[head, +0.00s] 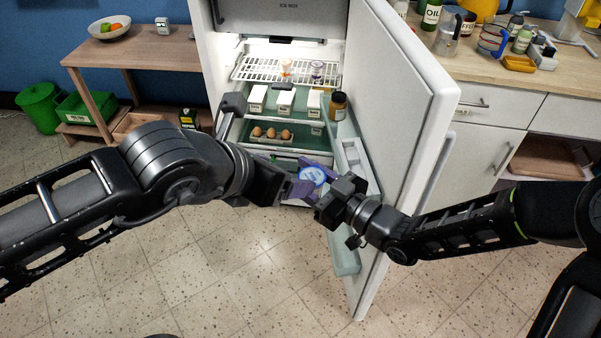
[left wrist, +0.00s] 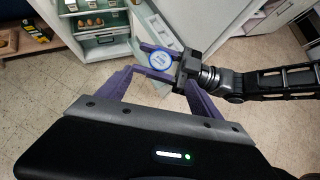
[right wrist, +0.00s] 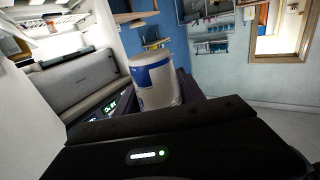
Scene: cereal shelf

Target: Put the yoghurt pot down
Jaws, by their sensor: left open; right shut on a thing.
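The open fridge (head: 208,62) has a wire rack (head: 250,70) with two small pots, and cartons and eggs (head: 271,133) below. Its door (head: 405,90) stands open at right, with a brown jar (head: 338,106) in it. A worktop (head: 475,72) lies beyond the door.

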